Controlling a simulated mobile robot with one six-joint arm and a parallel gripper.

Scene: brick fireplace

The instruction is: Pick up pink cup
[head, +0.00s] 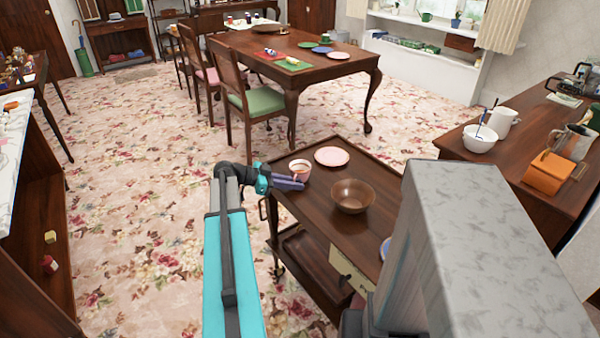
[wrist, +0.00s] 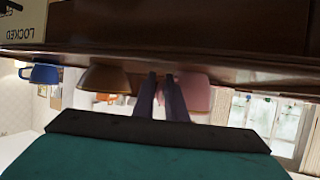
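The pink cup (head: 300,170) stands upright on the dark wooden cart (head: 318,208), near its left edge, with brownish contents. My gripper (head: 288,182) is low at that edge, its fingers pointing right toward the cup. In the wrist view, which appears upside down, the two dark fingers (wrist: 161,92) are a little apart, with a strip of pink between their tips. The pink cup (wrist: 196,92) shows just right of them, partly covered by one finger. I cannot tell whether the fingers press on its handle.
A brown bowl (head: 351,196) and a pink plate (head: 331,156) sit on the cart near the cup. The bowl (wrist: 107,78) and a blue cup (wrist: 40,74) show in the wrist view. Patterned carpet (head: 150,200) is open to the left. A dining table (head: 300,55) stands behind.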

